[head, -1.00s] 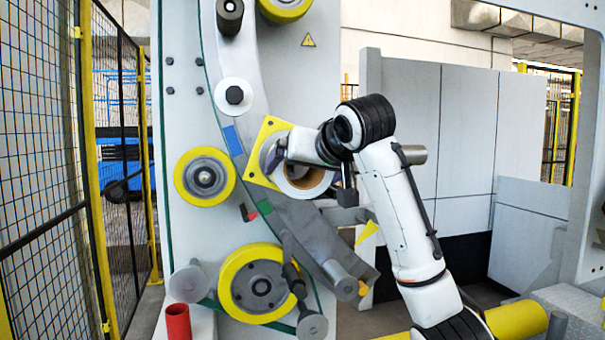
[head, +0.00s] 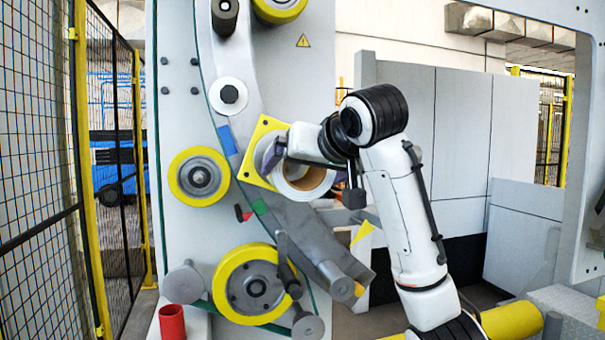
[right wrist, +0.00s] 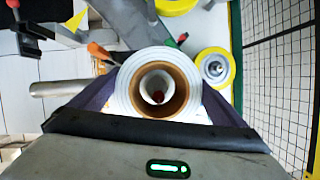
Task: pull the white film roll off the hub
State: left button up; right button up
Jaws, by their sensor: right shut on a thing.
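The white film roll (head: 299,192), with a brown core, is in front of the yellow square plate (head: 262,128) on the machine's curved grey arm. My right gripper (head: 308,172) is shut around the roll, a dark finger on each side. In the right wrist view the roll (right wrist: 156,57) faces me between the fingers of the gripper (right wrist: 158,92). A small dark red spot shows deep inside the core. The hub is mostly hidden by the roll and gripper, so I cannot tell how much of it is inside the core. My left gripper is out of view.
Yellow-rimmed rollers (head: 200,177) and (head: 251,284) stand left of and below the roll. A grey bar end (head: 342,288) projects below it. A red cylinder (head: 172,322) stands at lower left. A mesh fence (head: 40,150) is at far left, grey panels (head: 460,150) at right.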

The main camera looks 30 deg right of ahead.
jog(key=s+a+p, duration=0.1)
jog(key=s+p, duration=0.1)
jog(key=s, duration=0.5)
jog(key=shift+a+r, duration=0.15)
jog(key=shift+a, duration=0.25)
dwell(1.1)
dwell(0.5)
